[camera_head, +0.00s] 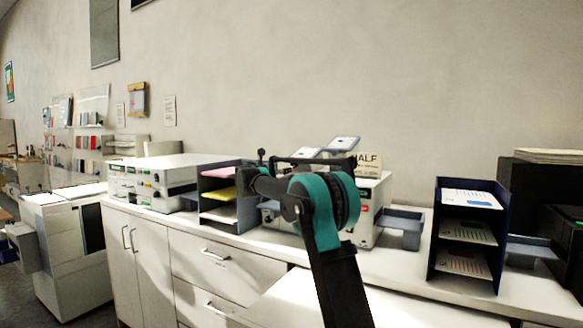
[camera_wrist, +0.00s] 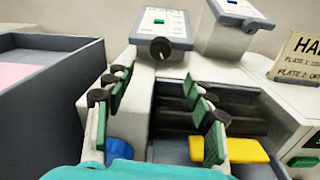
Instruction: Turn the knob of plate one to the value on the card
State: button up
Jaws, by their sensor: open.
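My gripper (camera_wrist: 157,82) is open and empty in the wrist view, its green-padded fingers apart. A tilted control panel (camera_wrist: 178,20) with a green display lies ahead of it, with a black knob (camera_wrist: 160,47) on its front edge, beyond the fingertips and untouched. A second panel (camera_wrist: 240,8) with a blue display and dark knob (camera_wrist: 255,23) is to its right. I cannot read which is plate one. The card (camera_wrist: 297,58) is cut off at the right; it reads "HALF" in the head view (camera_head: 368,160), with smaller plate lines below. My arm partly hides the machine.
A grey tray (camera_wrist: 60,50) stands left of the fingers in the wrist view. A yellow block (camera_wrist: 230,149) lies below right. In the head view, a dark paper organizer (camera_head: 435,235) stands right on the white counter, and a shelf with coloured sheets (camera_head: 219,173) stands left.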

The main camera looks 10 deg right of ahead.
jog(key=x, duration=1)
jog(key=shift+c, duration=0.6)
jog(key=c, duration=1)
jog(key=shift+d+m+y, duration=0.1)
jog(key=shift+m+y, duration=0.3)
jog(key=shift+m, duration=0.1)
jog(key=shift+c, duration=0.2)
jog(key=o, duration=1.2)
jog(key=shift+c, duration=0.2)
jog(key=shift+s, duration=0.1)
